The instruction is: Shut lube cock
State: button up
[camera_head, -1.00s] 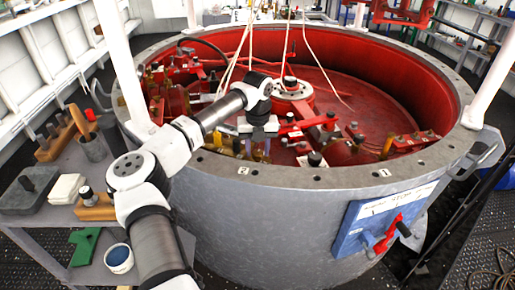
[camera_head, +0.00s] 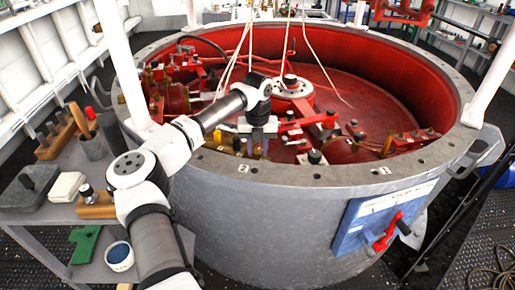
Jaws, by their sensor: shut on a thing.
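My gripper (camera_head: 257,148) reaches over the near rim of the large round grey tub, pointing down among the red machinery inside. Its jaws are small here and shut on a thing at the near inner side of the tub. That thing is mostly hidden by the fingers, and I take it to be the lube cock. Small brass-yellow parts (camera_head: 237,146) show just left of the fingers. Red pipework (camera_head: 303,122) lies just to the right. The cock's handle position cannot be made out.
The thick grey tub rim (camera_head: 315,178) passes under my arm. A white post (camera_head: 122,62) stands to the left and another (camera_head: 493,70) to the right. Pale ropes hang over the tub. A blue panel with a red handle (camera_head: 388,232) is on its front. A cluttered bench stands left.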

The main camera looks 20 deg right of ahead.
aim_at(258, 150)
jog(key=m, duration=0.4)
jog(key=shift+m, duration=0.4)
jog(key=m, duration=0.4)
jog(key=shift+b, duration=0.35)
jog(key=m, duration=0.5)
jog(key=shift+r, duration=0.1)
jog(key=shift+m, duration=1.8)
jog(key=o, duration=0.7)
notch_tip(258, 150, up, 14)
jog(key=b, duration=0.1)
